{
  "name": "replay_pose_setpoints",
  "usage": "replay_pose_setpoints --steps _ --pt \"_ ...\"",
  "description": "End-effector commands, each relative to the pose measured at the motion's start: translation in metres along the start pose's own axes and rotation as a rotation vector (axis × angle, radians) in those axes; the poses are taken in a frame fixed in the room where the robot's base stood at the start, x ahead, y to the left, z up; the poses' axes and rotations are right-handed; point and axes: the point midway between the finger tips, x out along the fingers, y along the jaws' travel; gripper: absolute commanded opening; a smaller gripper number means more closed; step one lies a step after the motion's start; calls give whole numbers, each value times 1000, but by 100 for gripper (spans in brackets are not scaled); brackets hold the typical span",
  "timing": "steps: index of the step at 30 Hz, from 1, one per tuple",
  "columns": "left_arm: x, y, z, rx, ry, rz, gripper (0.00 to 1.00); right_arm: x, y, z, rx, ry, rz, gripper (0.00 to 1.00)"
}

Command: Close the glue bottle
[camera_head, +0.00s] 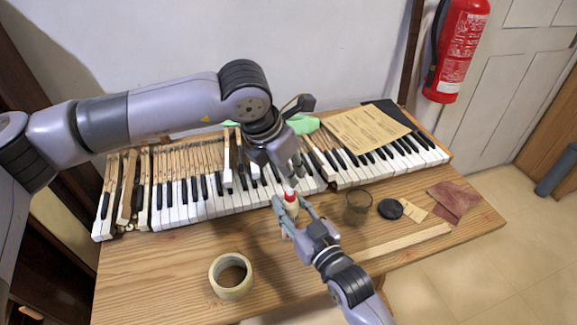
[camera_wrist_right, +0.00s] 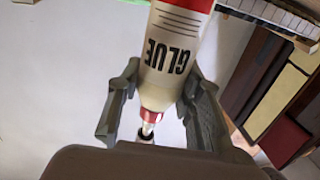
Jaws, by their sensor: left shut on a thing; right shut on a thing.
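The white glue bottle (camera_head: 291,209) is held above the front of the table with its red top up. My right gripper (camera_head: 288,208) is shut around its body. In the right wrist view, the bottle (camera_wrist_right: 168,70) shows an upside-down GLUE label, a red collar and a pale narrow tip, between the fingers of my right gripper (camera_wrist_right: 163,108). My left gripper (camera_head: 291,179) points down just above the bottle. It is shut on what seems to be the small red cap (camera_head: 290,194). Its fingers hide much of this, and I cannot tell whether cap and bottle touch.
The piano keys (camera_head: 205,208) lie behind the bottle. A glass jar (camera_head: 358,203), a black disc (camera_head: 390,209) and a wooden strip (camera_head: 405,243) lie to the right. The front middle table is bare.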

Motion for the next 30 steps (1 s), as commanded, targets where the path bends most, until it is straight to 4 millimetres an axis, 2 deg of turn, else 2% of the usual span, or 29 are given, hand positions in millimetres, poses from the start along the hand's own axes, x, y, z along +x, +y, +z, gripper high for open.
replay_pose_setpoints --steps 8,18,30 --pt "1 0 0 0 0 0 10 0 0 0 0 -1 0 0" --pt "16 0 -7 0 0 0 10 0 0 0 0 -1 0 0" --pt "16 0 -7 0 0 0 10 0 0 0 0 -1 0 0"
